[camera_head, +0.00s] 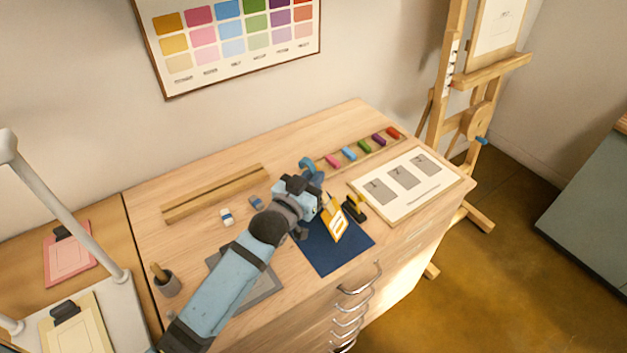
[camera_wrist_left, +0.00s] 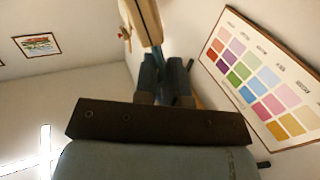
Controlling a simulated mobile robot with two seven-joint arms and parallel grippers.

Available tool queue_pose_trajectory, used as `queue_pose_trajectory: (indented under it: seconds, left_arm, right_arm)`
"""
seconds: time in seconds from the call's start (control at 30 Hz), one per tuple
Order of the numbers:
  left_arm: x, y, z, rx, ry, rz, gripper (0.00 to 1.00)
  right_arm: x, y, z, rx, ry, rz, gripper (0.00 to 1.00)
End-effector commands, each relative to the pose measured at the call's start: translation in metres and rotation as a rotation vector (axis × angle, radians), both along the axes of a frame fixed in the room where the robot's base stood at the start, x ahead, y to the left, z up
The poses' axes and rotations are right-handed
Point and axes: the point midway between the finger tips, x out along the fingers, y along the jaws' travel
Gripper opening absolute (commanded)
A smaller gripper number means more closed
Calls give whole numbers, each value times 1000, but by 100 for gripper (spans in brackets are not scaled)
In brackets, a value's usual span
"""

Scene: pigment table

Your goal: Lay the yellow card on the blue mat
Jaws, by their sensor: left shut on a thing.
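The yellow card (camera_head: 334,224) has a white mark on its face. It is held tilted, nearly upright, over the blue mat (camera_head: 335,260) on the wooden table; I cannot tell whether its lower edge touches the mat. My left gripper (camera_head: 323,203) is shut on the card's upper end. The arm hides the mat's left part. My right gripper is not in view.
A small black object (camera_head: 355,208) stands just right of the card. A white board with grey rectangles (camera_head: 440,190), a rack of coloured blocks (camera_head: 365,149) and a wooden rail (camera_head: 215,195) lie around. A grey mat (camera_head: 268,287) is partly under my arm.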

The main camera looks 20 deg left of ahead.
Motion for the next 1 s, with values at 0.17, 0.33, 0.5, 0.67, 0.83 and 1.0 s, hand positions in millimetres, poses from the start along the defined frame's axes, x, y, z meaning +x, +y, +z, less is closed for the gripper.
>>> queue_pose_trajectory:
  seconds: [0.17, 0.33, 0.5, 0.67, 0.83, 1.0]
  left_arm:
    - [0, 0, -12, -1, -1, 0, 0]
    - [0, 0, -12, 0, -1, 0, 0]
    - [0, 0, -16, 0, 0, 0, 0]
    - [0, 0, -15, 0, 0, 0, 36]
    - [0, 0, -15, 0, 0, 0, 36]
    - [-5, 1, -13, 0, 1, 0, 36]
  right_arm:
    - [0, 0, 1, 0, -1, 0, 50]
    - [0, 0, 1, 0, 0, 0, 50]
    - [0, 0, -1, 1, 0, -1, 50]
    - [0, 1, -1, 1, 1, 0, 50]
    - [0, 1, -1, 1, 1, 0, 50]
    - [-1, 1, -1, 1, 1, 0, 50]
